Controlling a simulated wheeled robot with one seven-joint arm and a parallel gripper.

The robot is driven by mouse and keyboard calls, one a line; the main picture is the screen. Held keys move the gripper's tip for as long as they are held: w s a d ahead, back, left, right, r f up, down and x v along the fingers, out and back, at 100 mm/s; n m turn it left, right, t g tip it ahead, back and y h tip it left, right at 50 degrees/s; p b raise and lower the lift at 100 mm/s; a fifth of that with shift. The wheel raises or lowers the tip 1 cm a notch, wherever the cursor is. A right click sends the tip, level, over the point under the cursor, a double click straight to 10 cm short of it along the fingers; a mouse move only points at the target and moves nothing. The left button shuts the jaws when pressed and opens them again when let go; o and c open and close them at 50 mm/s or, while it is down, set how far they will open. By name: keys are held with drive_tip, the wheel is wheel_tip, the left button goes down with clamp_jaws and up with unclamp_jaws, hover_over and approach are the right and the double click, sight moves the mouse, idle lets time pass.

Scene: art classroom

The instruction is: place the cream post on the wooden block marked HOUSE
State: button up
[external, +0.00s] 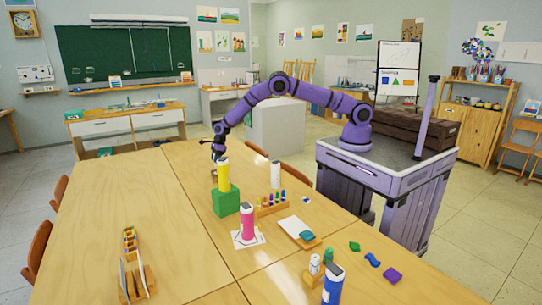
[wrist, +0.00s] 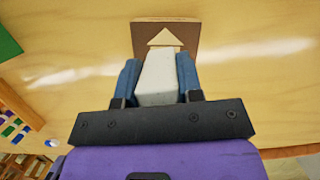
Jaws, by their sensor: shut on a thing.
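My gripper (wrist: 157,88) has blue fingers shut on the cream post (wrist: 158,80), which shows pale between them in the wrist view. The brown wooden block (wrist: 140,36) lies just beyond the post, with a pale triangle (wrist: 165,38) on its face; no word is readable. The post's far end overlaps the block in this view. I cannot tell whether it touches it. In the external view my gripper (external: 217,152) is low over the table's far part, behind the yellow bottle; the post and block are mostly hidden there.
A yellow bottle (external: 223,174) stands on a green block (external: 226,202) in front of my gripper. A white bottle (external: 275,175), a pink bottle (external: 247,222) and a rack of small coloured pieces (external: 270,208) stand nearby. The table's left side is mostly clear.

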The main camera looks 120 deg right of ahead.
drive_tip(key=shift+w+d, duration=0.1)
drive_tip(key=shift+w, duration=0.05)
drive_tip(key=shift+f, duration=0.4)
drive_tip(key=shift+s+x, duration=0.15)
drive_tip(key=shift+x, duration=0.55)
drive_tip(key=shift+s+x, duration=0.15)
drive_tip(key=shift+x, duration=0.5)
drive_tip(key=shift+f, duration=0.25)
drive_tip(key=o, duration=1)
